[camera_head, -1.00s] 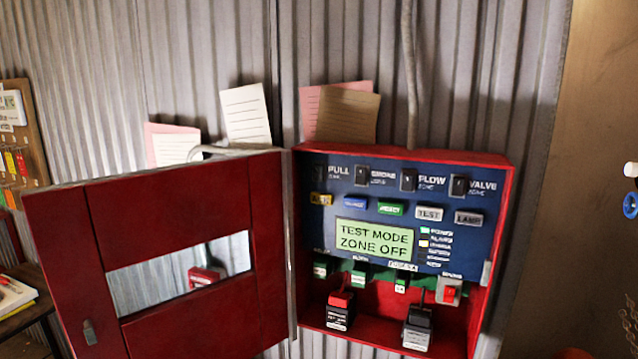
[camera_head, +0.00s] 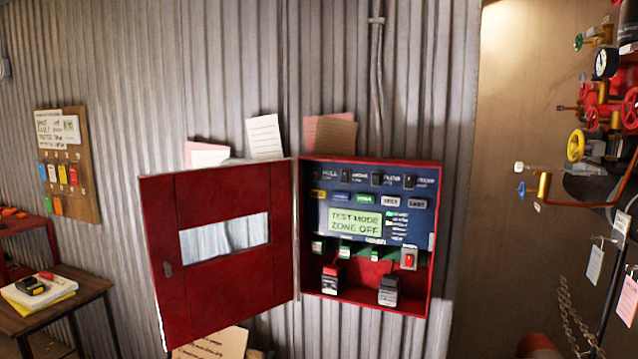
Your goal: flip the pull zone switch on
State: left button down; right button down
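The red alarm panel box (camera_head: 434,262) hangs on the corrugated wall with its red door (camera_head: 228,283) swung open to the left. Its blue face has a row of black switches along the top. The pull zone switch (camera_head: 316,174) is the leftmost, beside the label that reads PULL in the earlier view; its lever position is too small to tell. The green display (camera_head: 355,222) reads "TEST MODE ZONE OFF". Neither of my grippers is in view.
A small wooden table (camera_head: 92,286) with papers and a device stands at the left, below a key board (camera_head: 67,166). Red pipes, a gauge (camera_head: 606,63) and valves fill the right edge. Loose papers (camera_head: 264,136) stand above the panel.

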aim_at(315, 173)
jog(key=u, duration=0.4)
jog(key=i, duration=1)
jog(key=z, duration=0.05)
